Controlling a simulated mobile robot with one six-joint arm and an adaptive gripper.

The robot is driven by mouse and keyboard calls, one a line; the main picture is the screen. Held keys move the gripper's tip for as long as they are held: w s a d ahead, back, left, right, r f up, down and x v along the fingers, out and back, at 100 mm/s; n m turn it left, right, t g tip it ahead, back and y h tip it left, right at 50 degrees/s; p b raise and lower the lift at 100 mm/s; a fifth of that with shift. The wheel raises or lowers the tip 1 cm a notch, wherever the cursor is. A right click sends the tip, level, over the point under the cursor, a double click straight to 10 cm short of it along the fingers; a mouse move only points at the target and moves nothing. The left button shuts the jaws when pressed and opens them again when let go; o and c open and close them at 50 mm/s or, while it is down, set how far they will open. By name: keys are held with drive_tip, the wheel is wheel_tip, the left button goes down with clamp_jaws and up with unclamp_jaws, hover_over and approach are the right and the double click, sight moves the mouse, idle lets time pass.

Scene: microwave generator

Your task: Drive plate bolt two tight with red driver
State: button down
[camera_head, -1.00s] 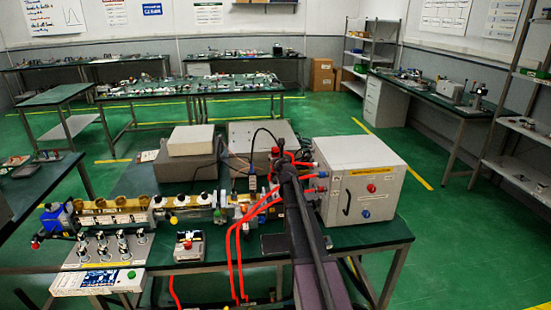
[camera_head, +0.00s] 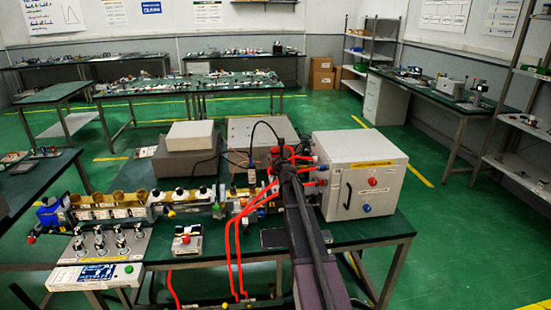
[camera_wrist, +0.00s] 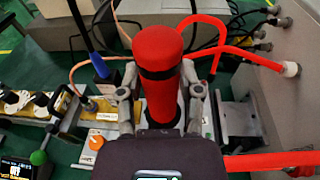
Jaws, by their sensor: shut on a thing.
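The red driver (camera_wrist: 158,50) stands in the wrist view with its thick red handle up and a black band around it. My gripper (camera_wrist: 160,105) is shut on the handle, one grey finger on each side. The driver's lower end is hidden behind the handle and gripper. In the head view my gripper (camera_head: 284,160) is over the bench apparatus, left of the large grey box. I cannot make out the plate or bolt two in either view, nor whether the driver touches a bolt.
The grey box (camera_head: 362,172) with red hoses stands right of my arm. A red hose (camera_wrist: 245,55) curves close to the driver in the wrist view. A row of waveguide parts (camera_head: 180,203) runs left along the green bench. A small red-button unit (camera_head: 187,238) sits in front.

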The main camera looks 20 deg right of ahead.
sight(275, 148)
drive_tip(key=shift+f+b, duration=1.05)
drive_tip(key=shift+f, duration=0.3)
idle(0.8)
drive_tip(key=shift+a+f+b, duration=0.1)
drive_tip(key=shift+f+b, duration=0.7)
drive_tip(key=shift+b, duration=0.2)
idle(1.7)
drive_tip(key=shift+r+p, duration=0.25)
drive_tip(key=shift+p, duration=0.05)
idle(0.7)
drive_tip(key=shift+r+p, duration=4.3)
